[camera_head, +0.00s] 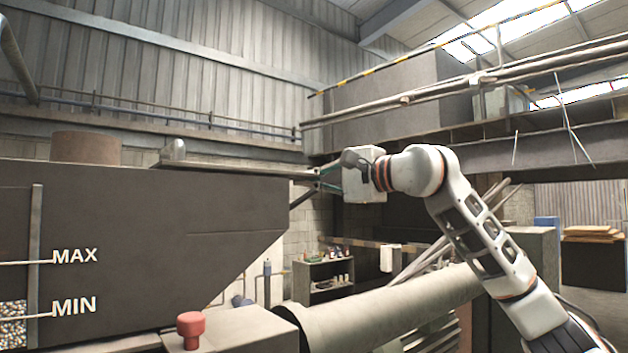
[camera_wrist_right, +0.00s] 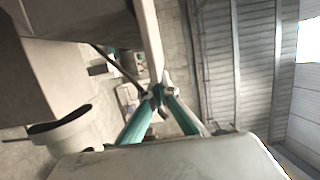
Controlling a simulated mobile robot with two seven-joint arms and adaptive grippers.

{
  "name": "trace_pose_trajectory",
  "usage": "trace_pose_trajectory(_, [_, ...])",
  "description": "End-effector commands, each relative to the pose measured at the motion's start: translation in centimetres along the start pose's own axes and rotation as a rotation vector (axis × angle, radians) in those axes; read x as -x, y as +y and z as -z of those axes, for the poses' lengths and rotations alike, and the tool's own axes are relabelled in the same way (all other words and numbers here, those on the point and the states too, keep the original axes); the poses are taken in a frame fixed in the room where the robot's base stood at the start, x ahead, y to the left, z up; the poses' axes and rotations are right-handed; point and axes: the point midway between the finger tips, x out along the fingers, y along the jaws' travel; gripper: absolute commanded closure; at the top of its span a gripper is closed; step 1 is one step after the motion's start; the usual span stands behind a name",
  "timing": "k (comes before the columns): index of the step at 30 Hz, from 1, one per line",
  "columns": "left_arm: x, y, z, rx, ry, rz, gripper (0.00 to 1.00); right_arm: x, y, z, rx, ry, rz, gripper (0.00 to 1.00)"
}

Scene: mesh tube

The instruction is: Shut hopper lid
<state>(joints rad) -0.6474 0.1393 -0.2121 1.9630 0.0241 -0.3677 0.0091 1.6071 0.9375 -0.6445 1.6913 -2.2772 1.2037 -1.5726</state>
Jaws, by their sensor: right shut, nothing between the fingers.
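The hopper (camera_head: 150,225) is a large dark box with MAX and MIN marks, filling the left of the head view. The lid's right end reaches past the hopper's top right corner. My right gripper (camera_head: 318,178) is at that right end, shut and empty. In the right wrist view its fingertips (camera_wrist_right: 159,91) meet beside the end of a pale strip; whether they touch it I cannot tell. My left gripper is out of view.
A brown cylinder (camera_head: 86,147) stands on the hopper's top at left. A red button (camera_head: 190,325) sits on a ledge below. A thick pale tube (camera_head: 385,308) runs under my right arm. A shelf with small items (camera_head: 323,277) stands behind.

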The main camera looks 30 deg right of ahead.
Motion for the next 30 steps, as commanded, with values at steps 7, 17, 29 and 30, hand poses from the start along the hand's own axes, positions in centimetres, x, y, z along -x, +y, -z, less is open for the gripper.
trace_pose_trajectory(7, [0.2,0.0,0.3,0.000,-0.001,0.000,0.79,-0.5,0.0,-2.3,0.000,-0.003,0.001,1.00])
trace_pose_trajectory(17, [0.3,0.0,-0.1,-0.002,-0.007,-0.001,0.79,-0.2,0.0,-2.2,0.000,-0.002,0.001,1.00])
trace_pose_trajectory(29, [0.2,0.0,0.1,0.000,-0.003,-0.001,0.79,6.5,0.0,-2.0,0.001,0.001,0.003,1.00])
trace_pose_trajectory(30, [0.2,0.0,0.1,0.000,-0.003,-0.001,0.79,7.3,0.1,-2.0,0.001,0.001,0.001,1.00])
